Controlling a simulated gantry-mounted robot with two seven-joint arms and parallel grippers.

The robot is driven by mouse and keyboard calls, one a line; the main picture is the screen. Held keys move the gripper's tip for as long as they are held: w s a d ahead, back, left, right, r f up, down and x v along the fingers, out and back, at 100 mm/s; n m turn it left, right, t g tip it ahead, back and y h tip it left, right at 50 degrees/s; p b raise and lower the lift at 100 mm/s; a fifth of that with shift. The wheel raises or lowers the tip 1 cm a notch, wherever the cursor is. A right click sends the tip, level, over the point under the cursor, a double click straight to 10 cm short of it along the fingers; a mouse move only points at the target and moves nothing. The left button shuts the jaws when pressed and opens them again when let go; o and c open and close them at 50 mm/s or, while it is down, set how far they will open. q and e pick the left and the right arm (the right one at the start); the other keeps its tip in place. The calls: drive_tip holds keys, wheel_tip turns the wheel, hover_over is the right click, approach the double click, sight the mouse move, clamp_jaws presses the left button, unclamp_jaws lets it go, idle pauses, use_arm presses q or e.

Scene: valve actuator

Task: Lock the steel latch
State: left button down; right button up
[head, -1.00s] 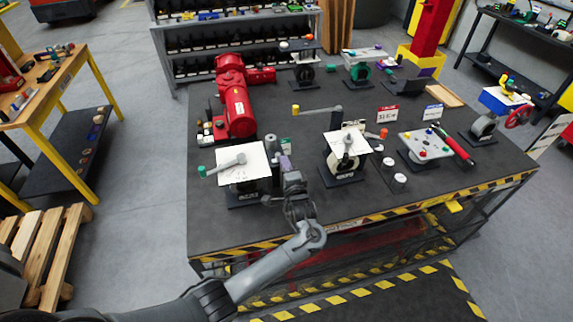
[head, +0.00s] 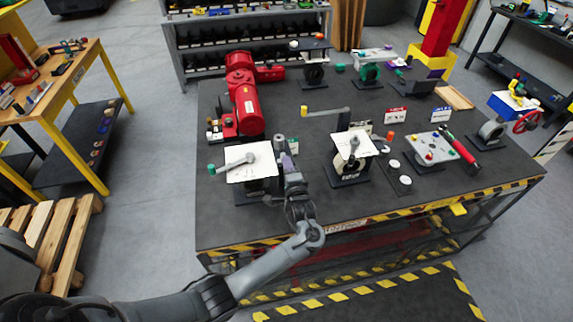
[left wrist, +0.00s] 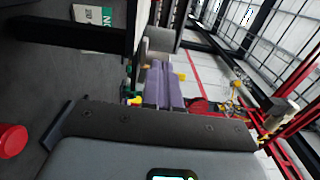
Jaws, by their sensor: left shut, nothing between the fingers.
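Nothing in view is clearly marked as the steel latch. The nearest candidate is a grey lever (head: 236,162) with a teal knob, lying across a white-topped valve stand (head: 262,174) at the table's front left. A second white-topped stand (head: 347,160) with a grey lever (head: 354,143) is to the right. My left gripper (head: 286,160) is just right of the first stand, between the two. Its purple fingers (left wrist: 165,85) are together and empty in the left wrist view. Whether they touch the stand cannot be told. My right gripper is out of view.
A red actuator (head: 246,95) stands behind the left stand. A lever with a yellow knob (head: 305,112) is further back. White round pieces (head: 399,175), a plate with coloured knobs (head: 433,148) and a red-handled tool (head: 463,150) are on the right. The table's front strip is clear.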

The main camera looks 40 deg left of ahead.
use_arm(q)
drive_tip(key=w+d+v, duration=0.1)
drive_tip(key=w+v, duration=0.1)
drive_tip(key=v, duration=1)
drive_tip(key=shift+s+d, duration=0.2)
drive_tip(key=shift+d, duration=0.3)
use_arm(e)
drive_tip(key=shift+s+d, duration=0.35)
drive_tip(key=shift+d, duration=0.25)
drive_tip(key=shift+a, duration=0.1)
